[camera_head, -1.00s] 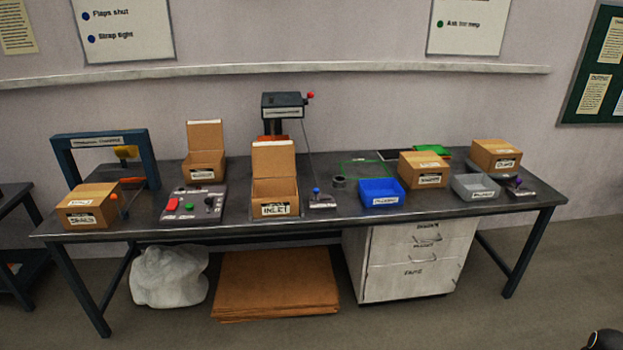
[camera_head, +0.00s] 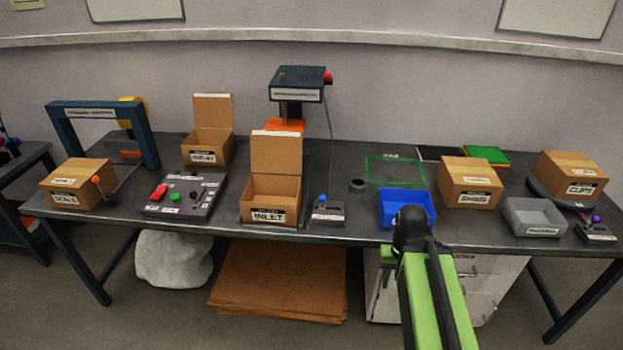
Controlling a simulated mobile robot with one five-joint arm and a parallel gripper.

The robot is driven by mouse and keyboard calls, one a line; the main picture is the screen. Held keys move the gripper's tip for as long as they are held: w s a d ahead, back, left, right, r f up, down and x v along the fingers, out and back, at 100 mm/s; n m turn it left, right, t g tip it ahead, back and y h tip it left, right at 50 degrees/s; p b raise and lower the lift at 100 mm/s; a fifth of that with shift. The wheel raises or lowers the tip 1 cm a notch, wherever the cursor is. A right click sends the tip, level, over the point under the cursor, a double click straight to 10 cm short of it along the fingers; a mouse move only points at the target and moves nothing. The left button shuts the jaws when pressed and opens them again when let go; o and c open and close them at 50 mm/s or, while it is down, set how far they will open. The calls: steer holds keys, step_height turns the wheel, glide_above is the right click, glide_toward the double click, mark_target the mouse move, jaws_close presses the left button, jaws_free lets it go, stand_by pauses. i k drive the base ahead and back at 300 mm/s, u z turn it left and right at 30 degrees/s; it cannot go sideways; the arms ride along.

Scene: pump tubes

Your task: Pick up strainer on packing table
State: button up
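I cannot clearly make out a strainer on the packing table (camera_head: 340,152). A small dark round piece (camera_head: 357,186) sits left of the blue bin (camera_head: 394,220); it is too small to tell what it is. The blue bin's inside shows no clear object, and my arm covers its front right part. My green and black arm (camera_head: 436,290) rises from the bottom edge, its black end in front of the blue bin. No gripper fingers show.
Open INLET box (camera_head: 272,215) and a small lever stand (camera_head: 327,213) are left of the bin. A closed carton (camera_head: 469,184), grey bin (camera_head: 534,230) and CUPS box (camera_head: 570,178) stand right. A green outlined area (camera_head: 395,171) behind the bin is clear.

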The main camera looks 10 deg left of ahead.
mark_target(357, 185)
steer(key=u, duration=0.6)
steer(key=i, duration=0.9)
steer(key=u, duration=0.6)
steer(key=k, duration=0.8)
steer(key=u, duration=0.2)
steer(key=i, duration=0.8)
steer(key=z, duration=0.15)
